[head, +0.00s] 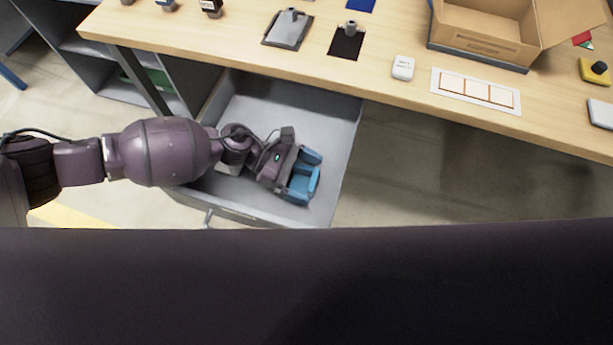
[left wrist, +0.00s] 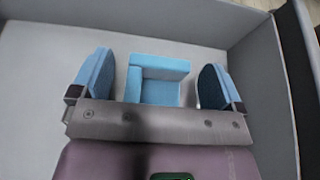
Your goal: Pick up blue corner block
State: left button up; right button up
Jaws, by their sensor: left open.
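The light-blue, L-shaped blue corner block (left wrist: 158,92) lies on the floor of an open grey drawer (head: 345,130). My left gripper (head: 304,177) reaches down into the drawer. In the left wrist view, the fingers of my left gripper (left wrist: 155,82) are open, one on each side of the block, with a visible gap on both sides. The fingertips are also blue, so block and fingers partly blend in the head view. I cannot tell how high the fingers are above the drawer floor. My right gripper is not in view.
The drawer walls (left wrist: 260,60) surround the gripper. The wooden table (head: 380,50) above carries a cardboard box (head: 475,35), a white card with outlined squares (head: 476,91), a small white block (head: 403,67) and metal parts on dark mats. The drawer floor around the block is clear.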

pick_arm(q)
jog(key=shift+c, duration=0.2)
jog(key=c, duration=0.9)
jog(key=shift+c, duration=0.2)
